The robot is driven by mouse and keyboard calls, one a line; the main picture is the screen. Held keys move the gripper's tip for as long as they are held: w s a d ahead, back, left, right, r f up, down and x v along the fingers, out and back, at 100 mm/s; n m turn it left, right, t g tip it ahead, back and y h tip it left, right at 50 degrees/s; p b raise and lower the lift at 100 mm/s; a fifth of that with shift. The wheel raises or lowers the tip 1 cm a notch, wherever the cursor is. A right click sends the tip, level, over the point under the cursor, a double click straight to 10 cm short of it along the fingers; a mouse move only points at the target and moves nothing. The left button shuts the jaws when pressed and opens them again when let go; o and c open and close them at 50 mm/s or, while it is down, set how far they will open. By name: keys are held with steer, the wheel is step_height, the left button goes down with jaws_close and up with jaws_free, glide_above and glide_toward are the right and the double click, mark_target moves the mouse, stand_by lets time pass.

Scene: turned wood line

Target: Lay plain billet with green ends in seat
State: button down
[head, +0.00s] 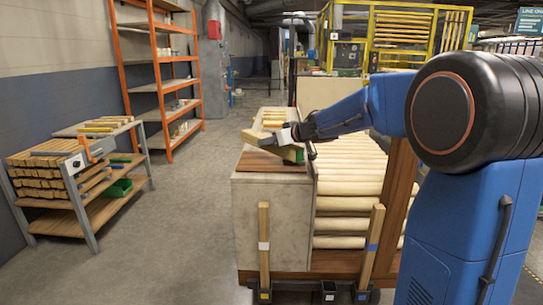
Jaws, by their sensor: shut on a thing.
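My gripper (285,134) is shut on a plain pale billet (262,142) above the near end of the grey-topped bench. The billet lies roughly crosswise and tilts down to the right. Its right end (300,155) is green; its left end colour cannot be told. A dark brown board (272,164) lies just below the billet; whether they touch cannot be told. A seat cannot be made out clearly; the gripper and billet hide part of the bench top.
More pale billets (272,115) lie on the bench behind. Two upright banded posts (264,245) stand in front, with black sockets (328,291) at floor level. A stocked workbench (95,208) and orange shelving (125,75) stand left. Open floor lies between.

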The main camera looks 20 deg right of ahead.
mark_target(297, 148)
steer(key=shift+f, duration=2.55)
steer(key=shift+f, duration=0.15)
steer(key=c, duration=1.2)
jaws_free()
steer(key=shift+r, duration=0.2)
steer(key=v, duration=1.2)
